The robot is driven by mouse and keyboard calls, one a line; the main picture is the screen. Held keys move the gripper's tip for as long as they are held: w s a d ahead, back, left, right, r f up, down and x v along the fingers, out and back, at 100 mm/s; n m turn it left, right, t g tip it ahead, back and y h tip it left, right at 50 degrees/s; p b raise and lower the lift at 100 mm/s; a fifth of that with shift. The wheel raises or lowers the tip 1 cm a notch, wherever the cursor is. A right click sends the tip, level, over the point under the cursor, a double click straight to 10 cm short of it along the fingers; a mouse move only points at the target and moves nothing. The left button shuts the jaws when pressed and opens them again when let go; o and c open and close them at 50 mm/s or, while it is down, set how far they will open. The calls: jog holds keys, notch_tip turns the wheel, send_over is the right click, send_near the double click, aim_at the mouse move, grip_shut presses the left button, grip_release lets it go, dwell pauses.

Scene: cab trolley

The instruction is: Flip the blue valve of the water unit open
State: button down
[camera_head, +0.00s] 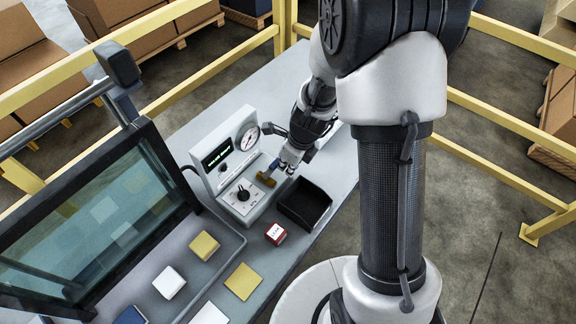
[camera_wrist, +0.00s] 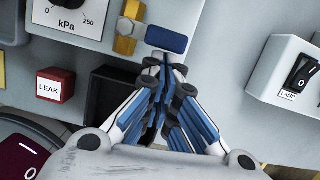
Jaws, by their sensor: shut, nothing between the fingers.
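The water unit (camera_head: 227,152) is a pale grey panel with a round gauge, standing on the bench in the head view. Its brass valve body (camera_head: 266,179) sticks out below the gauge, and shows in the wrist view (camera_wrist: 126,30). The blue valve handle (camera_wrist: 166,39) lies to the right of the brass in the wrist view, its length crosswise to the brass. My gripper (camera_wrist: 166,64) is shut and empty, with its tips just below the handle in that view. Whether they touch it I cannot tell. In the head view my gripper (camera_head: 285,168) partly hides the handle.
A black open bin (camera_head: 304,204) stands close below my gripper. A red LEAK cube (camera_head: 275,234) sits beside it. A black knob (camera_head: 243,192) is on the unit's lower panel. The wrist view shows a lamp switch (camera_wrist: 301,75) at right. A screen (camera_head: 90,215) stands at left.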

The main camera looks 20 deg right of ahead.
jog(key=shift+w+n, duration=0.25)
jog(key=shift+n, duration=0.25)
jog(key=w+n+p, duration=0.2)
jog(key=n, duration=0.1)
jog(key=shift+a+r+g+y, duration=0.1)
jog(key=shift+g+y, duration=0.2)
jog(key=shift+g, duration=0.1)
jog(key=w+n+p, duration=0.1)
jog(key=n, duration=0.1)
jog(key=a+n+g, duration=0.1)
jog(key=n, duration=0.1)
jog(key=shift+w+p, duration=0.35)
jog(key=n, duration=0.1)
jog(key=w+a+n+p, duration=0.1)
jog(key=n, duration=0.1)
jog(key=shift+w+a+g, duration=0.15)
jog(key=shift+g, duration=0.25)
jog(key=shift+w+a+n+p, duration=0.35)
jog(key=shift+a+p, duration=0.25)
jog(key=shift+p, duration=0.1)
jog(key=shift+w+a, duration=0.1)
jog(key=shift+a, duration=0.05)
jog(key=w+d+r+p, duration=0.2)
jog(key=d+r, duration=0.4)
jog(key=r, duration=0.3)
jog(key=shift+r+p, duration=0.3)
jog(key=shift+p, duration=0.05)
